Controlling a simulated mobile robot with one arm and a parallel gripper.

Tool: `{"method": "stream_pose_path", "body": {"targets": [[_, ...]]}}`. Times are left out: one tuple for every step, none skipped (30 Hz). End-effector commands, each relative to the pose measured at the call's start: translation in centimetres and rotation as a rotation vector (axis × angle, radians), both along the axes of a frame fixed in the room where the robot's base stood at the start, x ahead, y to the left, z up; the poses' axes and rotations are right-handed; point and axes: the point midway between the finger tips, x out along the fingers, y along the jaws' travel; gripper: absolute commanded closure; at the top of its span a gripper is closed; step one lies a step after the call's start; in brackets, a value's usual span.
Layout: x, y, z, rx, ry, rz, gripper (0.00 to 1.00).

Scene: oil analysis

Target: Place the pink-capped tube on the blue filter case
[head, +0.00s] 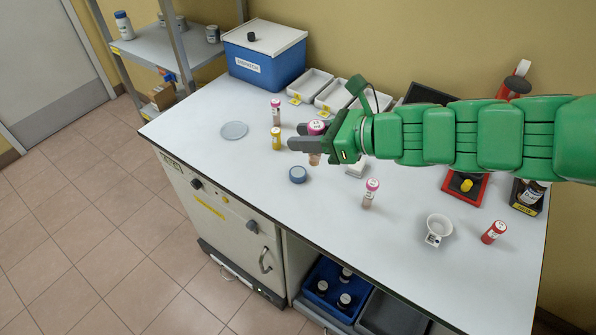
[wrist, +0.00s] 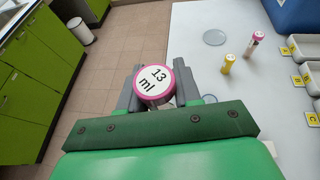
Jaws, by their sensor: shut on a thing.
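My gripper (head: 311,142) is shut on a pink-capped tube (head: 316,128). In the wrist view the tube's white top (wrist: 153,80) reads "13 ml" inside a pink rim, between the grey fingers (wrist: 153,88). The tube looks about upright; its lower end shows below the fingers in the head view. The blue filter case (head: 297,174), small and round, lies on the white bench, just in front and left of the held tube in the head view. Only part of its rim (wrist: 209,98) shows in the wrist view, behind the gripper.
Other pink-capped tubes stand behind (head: 276,111) and in front right (head: 371,192). A yellow tube (head: 276,138) stands left of the gripper, near a clear dish (head: 234,130). The bench's left front is clear.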

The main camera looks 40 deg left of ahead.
Motion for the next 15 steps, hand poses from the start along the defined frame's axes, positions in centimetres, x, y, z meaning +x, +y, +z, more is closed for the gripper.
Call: {"method": "stream_pose_path", "body": {"targets": [[-0.1, -0.3, 0.1, -0.002, -0.002, 0.003, 0.96], [-0.1, -0.4, 0.2, -0.002, -0.002, 0.005, 0.96], [-0.2, -0.5, 0.2, -0.003, -0.002, 0.008, 0.96], [-0.3, -0.6, 0.3, -0.003, -0.003, 0.011, 0.96], [-0.3, -0.7, 0.4, -0.002, -0.002, 0.012, 0.96], [-0.4, -0.6, -0.1, -0.001, 0.002, 0.012, 0.96], [-0.4, -0.6, -0.3, -0.002, 0.003, 0.013, 0.96], [-0.4, -0.6, -0.6, -0.002, 0.004, 0.013, 0.96], [-0.4, -0.6, -0.8, -0.001, 0.003, 0.014, 0.96], [-0.4, -0.6, -1.1, -0.001, 0.005, 0.014, 0.96], [-0.4, -0.6, -1.3, 0.000, 0.005, 0.014, 0.96], [-0.4, -0.6, -1.5, 0.000, 0.006, 0.014, 0.96], [-0.4, -0.6, -1.7, -0.001, 0.006, 0.014, 0.96], [-0.4, -0.6, -1.9, -0.001, 0.004, 0.013, 0.96], [-0.4, -0.6, -2.2, -0.002, 0.003, 0.014, 0.96]]}}
